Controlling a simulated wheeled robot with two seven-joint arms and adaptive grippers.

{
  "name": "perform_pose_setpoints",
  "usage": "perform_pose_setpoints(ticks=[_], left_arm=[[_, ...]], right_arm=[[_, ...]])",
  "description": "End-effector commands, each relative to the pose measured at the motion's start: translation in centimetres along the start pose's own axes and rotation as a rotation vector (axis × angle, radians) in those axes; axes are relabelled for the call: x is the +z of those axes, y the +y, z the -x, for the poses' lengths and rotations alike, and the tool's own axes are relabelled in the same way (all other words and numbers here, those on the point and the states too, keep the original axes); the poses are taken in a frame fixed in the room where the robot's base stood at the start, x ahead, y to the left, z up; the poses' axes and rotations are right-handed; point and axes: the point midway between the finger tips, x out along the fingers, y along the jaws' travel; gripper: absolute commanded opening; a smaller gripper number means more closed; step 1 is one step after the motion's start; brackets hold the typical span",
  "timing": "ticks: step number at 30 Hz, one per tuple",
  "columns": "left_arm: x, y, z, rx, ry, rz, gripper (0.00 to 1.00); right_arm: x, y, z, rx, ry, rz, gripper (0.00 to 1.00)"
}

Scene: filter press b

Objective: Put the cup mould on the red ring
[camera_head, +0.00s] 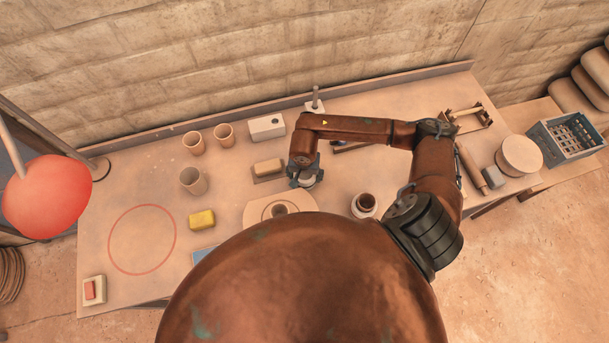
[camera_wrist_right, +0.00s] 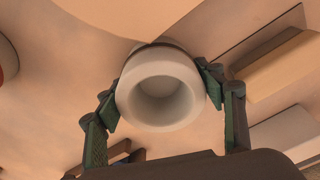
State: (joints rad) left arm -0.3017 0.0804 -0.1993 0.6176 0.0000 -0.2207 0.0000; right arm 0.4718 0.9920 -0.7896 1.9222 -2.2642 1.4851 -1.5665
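The red ring (camera_head: 109,244) is a thin circle marked on the left part of the workbench, and nothing stands inside it. My right gripper (camera_head: 306,181) is above the middle of the bench, just behind a round pale disc (camera_head: 256,213). In the right wrist view, a pale, round, hollow cup mould (camera_wrist_right: 130,92) sits between the finger pads, with a pad against each side, so the right gripper (camera_wrist_right: 160,97) appears shut on it. In the head view the gripper mostly hides the mould. My left gripper is not in view.
Several beige cups (camera_head: 194,181) stand left of the gripper. A yellow block (camera_head: 202,219) lies between the ring and the disc. A block on a tray (camera_head: 268,168) is close to the gripper's left. A white pot with dark contents (camera_head: 364,205) stands to its right.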

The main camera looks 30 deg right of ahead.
Motion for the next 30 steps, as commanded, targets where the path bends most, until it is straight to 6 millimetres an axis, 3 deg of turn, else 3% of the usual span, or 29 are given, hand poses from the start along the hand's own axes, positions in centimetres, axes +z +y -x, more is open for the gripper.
perform_pose_setpoints(ticks=[6, 17, 20, 30], left_arm=[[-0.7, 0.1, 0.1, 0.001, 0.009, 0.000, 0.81], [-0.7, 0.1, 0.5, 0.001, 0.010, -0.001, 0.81], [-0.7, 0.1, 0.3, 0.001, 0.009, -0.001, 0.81], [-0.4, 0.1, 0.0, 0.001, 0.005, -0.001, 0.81]], right_arm=[[0.0, 0.0, 0.1, 0.000, -0.001, 0.000, 0.79], [0.0, 0.0, 0.5, 0.000, -0.001, 0.000, 0.79], [-0.1, -0.1, 1.6, -0.003, 0.002, 0.002, 0.79], [-0.1, -0.1, 8.6, -0.002, 0.002, 0.002, 0.79]])
